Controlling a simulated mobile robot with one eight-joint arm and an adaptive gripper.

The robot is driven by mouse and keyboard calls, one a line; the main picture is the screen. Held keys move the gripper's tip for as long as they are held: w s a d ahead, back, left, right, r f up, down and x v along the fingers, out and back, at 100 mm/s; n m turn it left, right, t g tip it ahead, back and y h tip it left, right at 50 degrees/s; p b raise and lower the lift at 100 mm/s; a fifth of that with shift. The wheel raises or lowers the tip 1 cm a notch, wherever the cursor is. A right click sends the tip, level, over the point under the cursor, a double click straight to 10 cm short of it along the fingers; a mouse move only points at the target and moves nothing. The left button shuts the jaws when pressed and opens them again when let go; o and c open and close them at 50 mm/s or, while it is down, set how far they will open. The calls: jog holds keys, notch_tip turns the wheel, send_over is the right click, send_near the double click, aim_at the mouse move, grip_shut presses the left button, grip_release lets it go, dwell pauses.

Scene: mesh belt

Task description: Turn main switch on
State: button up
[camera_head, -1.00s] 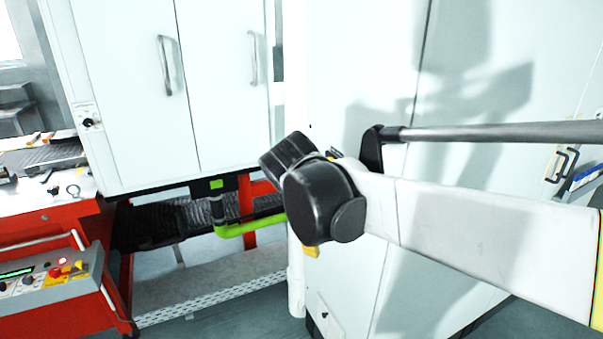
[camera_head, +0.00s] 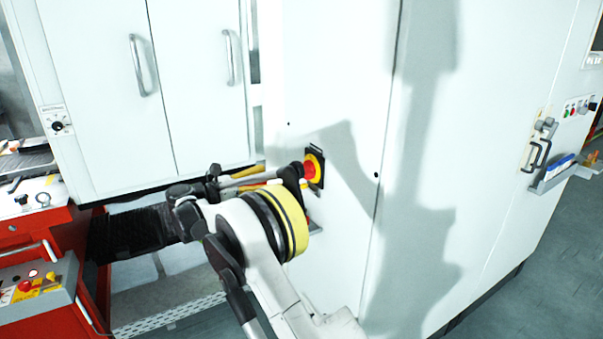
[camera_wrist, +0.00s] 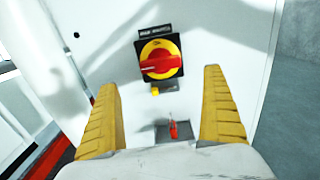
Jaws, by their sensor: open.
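The main switch, a red rotary handle on a yellow disc with a black square plate, is on the white cabinet front (camera_head: 314,168). It also shows in the wrist view (camera_wrist: 160,60), upper middle, with its red handle lying roughly crosswise and a dark label above. My gripper (camera_wrist: 160,80) is open, its two yellow fingers spread left and right below the switch in that view. Nothing is between the fingers, and they do not appear to touch the switch. In the head view my arm hides most of the gripper.
A small yellow piece (camera_wrist: 155,91) sits just under the switch, and a red item on a grey bracket (camera_wrist: 173,130) lower down. The cabinet (camera_head: 340,90) is flat around the switch. A red control desk (camera_head: 38,285) stands left. Open floor (camera_head: 530,270) lies right.

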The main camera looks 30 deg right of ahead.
aim_at(299, 171)
jog(key=d+b, duration=0.3)
jog(key=d, duration=0.7)
jog(key=shift+w+d, duration=0.15)
jog(key=shift+d, duration=0.15)
jog(key=c, duration=1.2)
